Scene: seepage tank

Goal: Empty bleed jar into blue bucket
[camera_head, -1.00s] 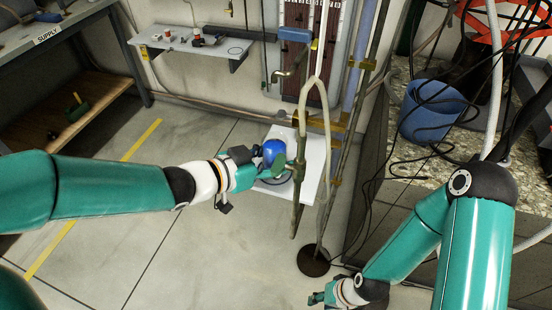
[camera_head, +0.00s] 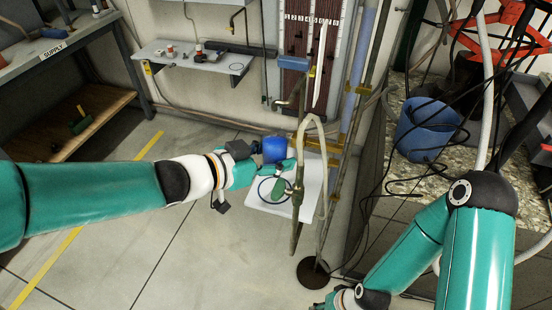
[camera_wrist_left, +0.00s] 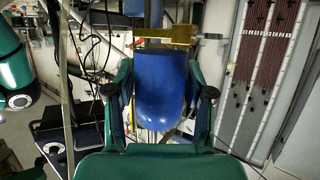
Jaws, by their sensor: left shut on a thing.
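My left gripper (camera_head: 263,160) is shut on a blue jar (camera_head: 274,149), which looks upright above the white shelf (camera_head: 312,180). In the left wrist view the jar (camera_wrist_left: 163,88) sits between the two fingers of the left gripper (camera_wrist_left: 160,95). Its contents cannot be seen. A larger blue bucket (camera_head: 428,130) stands on the speckled bench at the right, well apart from the jar. My right gripper (camera_head: 328,304) is cut off at the bottom edge, and its fingers cannot be made out.
A dark ring (camera_head: 265,196) marks the white shelf. Hanging hoses (camera_head: 312,125) and upright pipes (camera_head: 345,150) stand between the jar and the bucket. Black cables (camera_head: 400,180) trail around the bench (camera_head: 412,172). A floor drain (camera_head: 313,271) lies below. The left floor is open.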

